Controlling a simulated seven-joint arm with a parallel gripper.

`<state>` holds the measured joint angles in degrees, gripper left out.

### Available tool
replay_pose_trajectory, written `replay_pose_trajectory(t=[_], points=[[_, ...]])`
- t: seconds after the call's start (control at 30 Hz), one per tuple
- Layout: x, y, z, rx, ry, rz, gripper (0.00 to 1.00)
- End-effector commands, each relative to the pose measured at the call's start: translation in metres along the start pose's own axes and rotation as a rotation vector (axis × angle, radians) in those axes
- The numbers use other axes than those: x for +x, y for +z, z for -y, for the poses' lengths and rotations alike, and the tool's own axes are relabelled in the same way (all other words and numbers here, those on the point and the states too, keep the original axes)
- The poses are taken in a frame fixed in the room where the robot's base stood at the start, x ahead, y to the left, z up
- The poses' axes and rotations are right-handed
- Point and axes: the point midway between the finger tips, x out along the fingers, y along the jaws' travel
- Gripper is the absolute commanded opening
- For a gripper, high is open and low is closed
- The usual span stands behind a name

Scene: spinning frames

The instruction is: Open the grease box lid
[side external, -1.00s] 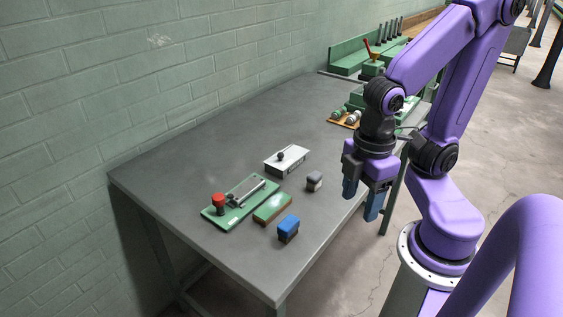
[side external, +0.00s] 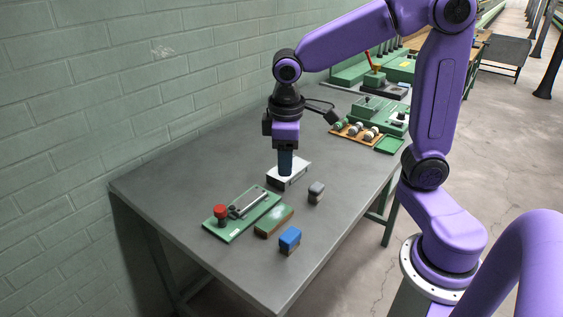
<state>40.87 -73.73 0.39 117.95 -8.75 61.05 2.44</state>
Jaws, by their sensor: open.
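The grease box (side external: 298,170) is a low box with a white lid and a darker side, on the grey table. The small dark knob seen on its lid earlier is hidden by my fingers. My gripper (side external: 285,171) points straight down over the lid, with its dark blue fingertips at the knob's place. The fingers overlap in this view, so the gap between them does not show; the gripper is open. I cannot tell whether the fingertips touch the lid or the knob. The lid looks flat on the box.
A green plate with a red knob (side external: 220,212), a green-topped block (side external: 273,221), a blue-topped block (side external: 290,238) and a small grey block (side external: 316,190) lie in front. A wooden tray of rollers (side external: 358,132) and green fixtures (side external: 378,108) stand behind. The table's left part is clear.

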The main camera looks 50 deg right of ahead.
Motion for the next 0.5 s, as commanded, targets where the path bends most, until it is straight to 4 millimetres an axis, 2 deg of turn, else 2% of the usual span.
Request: replay_pose_trajectory(t=[0.1, 0.3, 0.4, 0.5], points=[[0.001, -0.022, -0.043, 0.118, 0.034, 0.023, 0.48], [0.004, -0.04, -0.115, 0.301, 0.088, 0.064, 0.48], [0.006, -0.041, -0.142, 0.368, 0.108, 0.081, 0.48], [0.007, -0.04, -0.16, 0.412, 0.121, 0.093, 0.48]])
